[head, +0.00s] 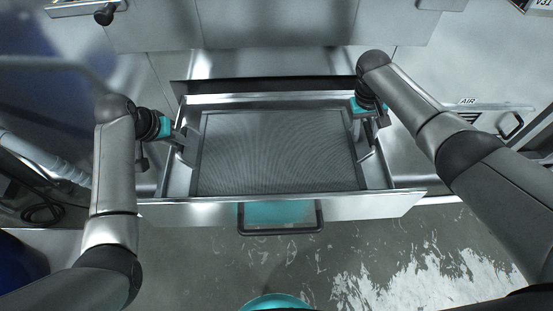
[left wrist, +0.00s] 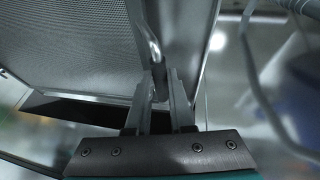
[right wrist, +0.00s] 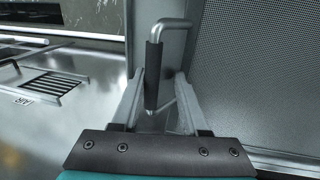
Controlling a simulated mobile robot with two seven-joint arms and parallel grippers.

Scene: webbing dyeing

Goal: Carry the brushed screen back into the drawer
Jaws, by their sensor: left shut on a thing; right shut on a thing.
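The screen (head: 275,150), a grey fine mesh in a metal frame, lies over the open drawer (head: 365,206), within its walls in the head view. I cannot tell whether it rests on the drawer floor or hangs a little above. My left gripper (head: 179,141) is shut on the screen's left bent-bar handle, which shows in the left wrist view (left wrist: 152,45). My right gripper (head: 374,116) is shut on the right handle, with a dark sleeve, in the right wrist view (right wrist: 154,70). The mesh also shows in the left wrist view (left wrist: 70,45) and right wrist view (right wrist: 255,70).
The drawer's front has a dark bar handle (head: 281,231). A panel marked AIR with a vent (head: 470,117) is at the right. A pipe and dark cable (head: 42,212) are at the left.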

